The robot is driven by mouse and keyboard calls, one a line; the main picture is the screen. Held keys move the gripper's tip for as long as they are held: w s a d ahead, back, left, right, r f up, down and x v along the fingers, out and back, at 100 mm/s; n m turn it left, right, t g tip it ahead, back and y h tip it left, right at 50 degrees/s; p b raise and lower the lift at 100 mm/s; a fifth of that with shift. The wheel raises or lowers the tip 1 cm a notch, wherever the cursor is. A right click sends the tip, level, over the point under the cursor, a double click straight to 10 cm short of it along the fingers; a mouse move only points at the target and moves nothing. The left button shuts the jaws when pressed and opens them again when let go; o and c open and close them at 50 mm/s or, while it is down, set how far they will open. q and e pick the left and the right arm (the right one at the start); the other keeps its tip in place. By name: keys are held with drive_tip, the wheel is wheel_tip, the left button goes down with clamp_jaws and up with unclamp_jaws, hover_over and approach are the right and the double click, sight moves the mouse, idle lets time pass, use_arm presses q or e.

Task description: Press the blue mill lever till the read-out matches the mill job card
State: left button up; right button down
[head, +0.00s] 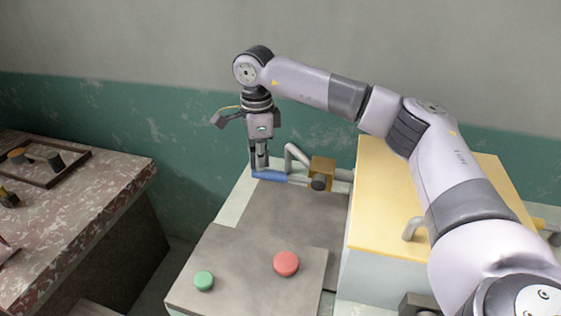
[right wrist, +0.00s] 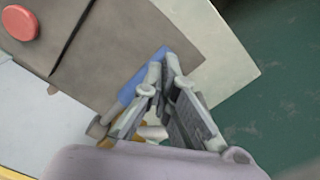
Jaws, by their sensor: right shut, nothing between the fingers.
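The blue mill lever (head: 272,176) points left from a brass block (head: 322,169) at the back of the machine. It also shows in the right wrist view (right wrist: 134,86), beside my fingers. My right gripper (head: 260,166) points down with its fingers shut and empty. Its tips are at the left part of the lever, touching it or just above it; I cannot tell which. In the right wrist view the shut fingertips (right wrist: 165,60) overlap the lever's end. My left gripper is out of view. No read-out or job card can be made out.
A grey panel with a green button (head: 204,281) and a red button (head: 286,263) is in front of the lever. A yellow-topped box (head: 385,220) stands right, under my right arm. A mottled table (head: 95,215) with a dark tray (head: 75,172) is at left, across a gap.

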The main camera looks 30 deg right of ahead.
drive_tip(key=shift+f, duration=0.6)
drive_tip(key=shift+r, duration=0.2)
wheel_tip(320, 180, up, 12)
drive_tip(key=p, duration=0.8)
